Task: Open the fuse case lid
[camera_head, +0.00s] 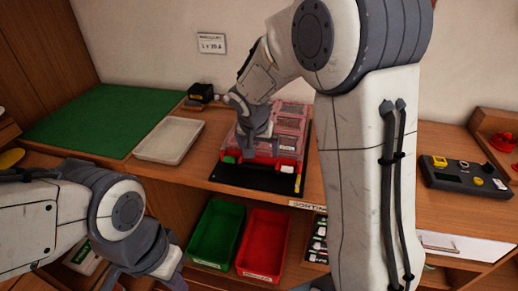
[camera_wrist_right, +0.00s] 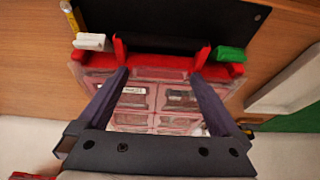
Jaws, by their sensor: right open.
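The fuse case (camera_head: 290,125) has a red body and a clear pinkish lid with labelled compartments showing through. It lies on a black mat (camera_head: 245,177) on the table. In the right wrist view the lid (camera_wrist_right: 150,120) appears down over the compartments. A white block (camera_wrist_right: 90,41) and a green block (camera_wrist_right: 229,54) sit at the ends of the red front edge (camera_wrist_right: 160,60). My right gripper (camera_wrist_right: 160,73) is open, its fingers apart above the lid near that edge; contact is unclear. It partly hides the case in the head view (camera_head: 255,138). My left gripper (camera_head: 160,270) is low at left, its fingers unclear.
A pale tray (camera_head: 169,140) and a green mat (camera_head: 95,120) lie left of the case. A small black device (camera_head: 201,92) stands behind. Green (camera_head: 216,232) and red (camera_head: 263,243) bins sit below the front edge.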

